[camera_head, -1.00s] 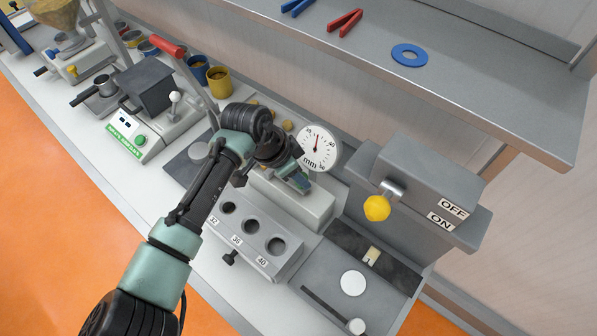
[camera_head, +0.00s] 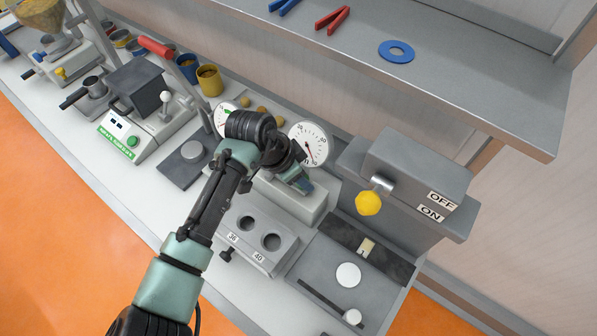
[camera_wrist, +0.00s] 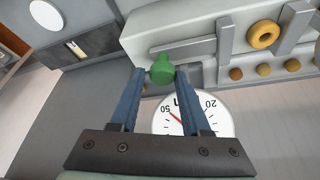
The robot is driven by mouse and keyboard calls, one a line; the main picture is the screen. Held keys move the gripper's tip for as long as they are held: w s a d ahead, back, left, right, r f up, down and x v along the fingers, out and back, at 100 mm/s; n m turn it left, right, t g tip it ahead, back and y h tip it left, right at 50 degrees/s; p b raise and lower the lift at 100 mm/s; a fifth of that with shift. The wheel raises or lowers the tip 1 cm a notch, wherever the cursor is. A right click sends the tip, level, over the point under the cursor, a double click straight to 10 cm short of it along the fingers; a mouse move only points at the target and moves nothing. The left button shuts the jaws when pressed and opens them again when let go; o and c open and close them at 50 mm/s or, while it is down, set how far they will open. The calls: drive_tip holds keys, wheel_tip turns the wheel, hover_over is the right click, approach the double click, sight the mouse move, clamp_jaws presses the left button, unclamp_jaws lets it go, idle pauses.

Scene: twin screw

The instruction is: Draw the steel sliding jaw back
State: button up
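In the head view, my gripper (camera_head: 303,186) is over the pale body (camera_head: 290,203), and my wrist hides the knob.
A grey block with holes marked 36 and 40 (camera_head: 258,243) lies in front. A switch box with a yellow knob (camera_head: 368,203) stands to the right. A shelf (camera_head: 480,100) overhangs behind.

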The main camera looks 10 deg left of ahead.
drive_tip(key=o, duration=0.3)
drive_tip(key=shift+s+d, duration=0.1)
drive_tip(key=shift+d, duration=0.1)
drive_tip(key=shift+a, duration=0.15)
drive_tip(key=shift+r, duration=0.25)
drive_tip(key=b+v, duration=0.3)
drive_tip(key=v, duration=0.9)
drive_tip(key=shift+r, duration=0.2)
